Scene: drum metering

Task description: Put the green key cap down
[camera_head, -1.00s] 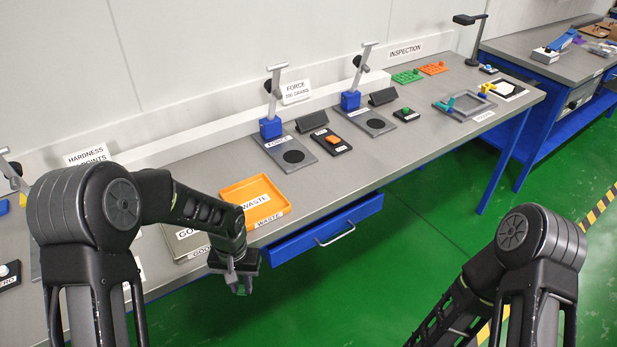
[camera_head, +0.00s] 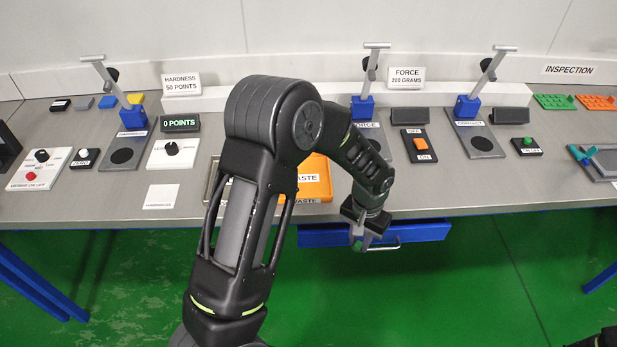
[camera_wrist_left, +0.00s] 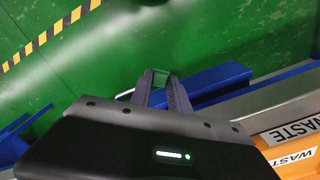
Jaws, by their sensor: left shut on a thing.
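My left gripper (camera_head: 360,244) hangs in front of the table's front edge, beside the open blue drawer and over the green floor. It is shut on the small green key cap (camera_wrist_left: 160,77), which shows between the fingertips in the left wrist view. In the head view the cap (camera_head: 357,246) is a small green spot at the fingertips, hard to tell from the floor. My right gripper is not in view; only a dark bit of my own body shows at the bottom right corner.
The orange waste tray (camera_head: 316,187) lies behind my left arm, and another tray left of it is mostly hidden. The blue drawer (camera_head: 425,231) juts from the table front. Hardness and force stands line the table. Grey, blue and yellow caps (camera_head: 108,101) sit at the back left.

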